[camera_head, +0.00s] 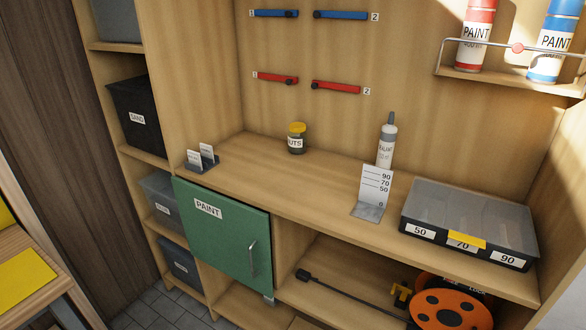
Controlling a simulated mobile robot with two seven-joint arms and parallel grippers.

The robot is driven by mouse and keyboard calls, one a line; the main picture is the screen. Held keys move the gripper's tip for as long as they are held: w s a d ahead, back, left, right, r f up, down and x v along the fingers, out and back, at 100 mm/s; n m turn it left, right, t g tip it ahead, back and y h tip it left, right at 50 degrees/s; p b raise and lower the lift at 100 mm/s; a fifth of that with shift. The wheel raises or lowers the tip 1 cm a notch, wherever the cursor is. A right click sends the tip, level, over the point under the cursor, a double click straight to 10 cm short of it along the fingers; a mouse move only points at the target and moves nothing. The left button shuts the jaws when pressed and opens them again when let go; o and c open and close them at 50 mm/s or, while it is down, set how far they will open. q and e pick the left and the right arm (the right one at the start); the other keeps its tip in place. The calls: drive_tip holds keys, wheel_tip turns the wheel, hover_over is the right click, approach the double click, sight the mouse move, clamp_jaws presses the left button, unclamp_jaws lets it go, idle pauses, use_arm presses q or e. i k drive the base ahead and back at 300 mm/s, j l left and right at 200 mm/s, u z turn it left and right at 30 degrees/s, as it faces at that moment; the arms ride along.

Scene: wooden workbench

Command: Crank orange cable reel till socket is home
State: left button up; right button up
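The orange cable reel (440,300) stands on the lower shelf at the bottom right, its lower part cut off by the picture edge. A yellow part (402,293), perhaps its crank or latch, sits at its left side. A black cable (350,296) runs out from the reel to the left along the shelf. Its dark end piece, which looks like the socket (303,275), lies near the green door, well apart from the reel. Neither of my grippers is in view.
The green PAINT door (225,230) is left of the lower shelf. On the worktop stand a nuts jar (297,138), a sealant tube (386,145), a white scale card (375,187) and a grey-lidded case (470,218). The worktop edge overhangs the reel.

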sight(438, 303)
drive_tip(key=z, duration=1.3)
drive_tip(key=i+j, duration=0.1)
drive_tip(key=j, duration=0.3)
drive_tip(key=i+j+u, duration=0.1)
drive_tip(key=j, duration=0.3)
drive_tip(key=i+j, duration=0.15)
drive_tip(key=j, duration=0.2)
drive_tip(key=u, duration=0.05)
